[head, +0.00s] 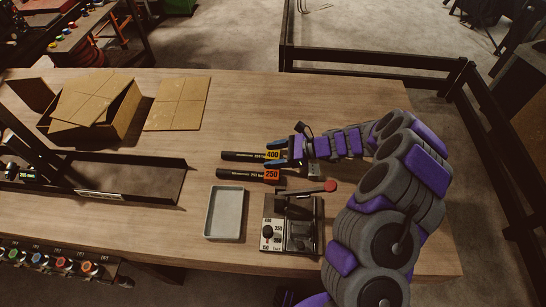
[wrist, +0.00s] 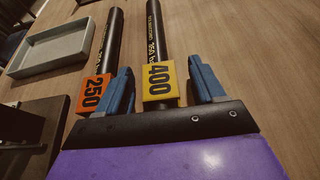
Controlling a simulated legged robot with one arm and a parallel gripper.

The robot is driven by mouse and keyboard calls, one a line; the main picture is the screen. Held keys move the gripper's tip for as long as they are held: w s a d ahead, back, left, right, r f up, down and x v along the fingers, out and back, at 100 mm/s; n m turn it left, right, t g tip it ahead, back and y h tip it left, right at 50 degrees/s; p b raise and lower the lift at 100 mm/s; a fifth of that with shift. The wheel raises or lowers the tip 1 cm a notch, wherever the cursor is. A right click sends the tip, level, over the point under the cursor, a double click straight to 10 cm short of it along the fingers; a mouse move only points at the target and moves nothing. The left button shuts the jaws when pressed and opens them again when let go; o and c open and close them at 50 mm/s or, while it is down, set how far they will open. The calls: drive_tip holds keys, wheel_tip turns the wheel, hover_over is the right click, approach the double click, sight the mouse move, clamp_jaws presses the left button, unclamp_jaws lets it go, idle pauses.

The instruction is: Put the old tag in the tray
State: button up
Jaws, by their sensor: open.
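Two black hoses lie side by side on the table. The farther hose (head: 240,156) carries a yellow tag marked 400 (head: 272,155), and the nearer hose (head: 238,174) an orange tag marked 250 (head: 272,174). Neither tag is labelled as old. My gripper (head: 279,156) is open at the yellow tag. In the wrist view the yellow tag (wrist: 161,79) sits between the blue fingers of my gripper (wrist: 166,85), with a gap on the right. The orange tag (wrist: 91,95) is just outside the left finger. The grey tray (head: 224,213) is empty; it also shows in the wrist view (wrist: 55,45).
A crimper (head: 290,225) with a dial and a red-knobbed lever stands right of the tray. An open cardboard box (head: 95,110), a flat cardboard piece (head: 177,103) and a dark metal channel (head: 120,175) are at left. The table's far right is clear.

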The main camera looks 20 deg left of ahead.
drive_tip(key=shift+a+f, duration=0.15)
drive_tip(key=shift+a, duration=0.2)
drive_tip(key=shift+d, duration=0.1)
drive_tip(key=c, duration=1.1)
wheel_tip(320, 180, up, 28)
drive_tip(key=p, duration=0.6)
drive_tip(key=w+d+f+m+t+h, duration=0.1)
drive_tip(key=w+d+m+t+h, duration=0.1)
drive_tip(key=w+d+m+t, duration=0.2)
drive_tip(key=w+d+f+m+t+h+b, duration=0.1)
drive_tip(key=w+d+m+t+h, duration=0.1)
drive_tip(key=w+d+m+t, duration=0.3)
drive_tip(key=w+d+f+m+t+h+b, duration=0.1)
drive_tip(key=w+d+m+t+h, duration=0.1)
drive_tip(key=w+d+m+t, duration=0.3)
drive_tip(key=shift+d+f, duration=0.3)
drive_tip(key=shift+d, duration=0.05)
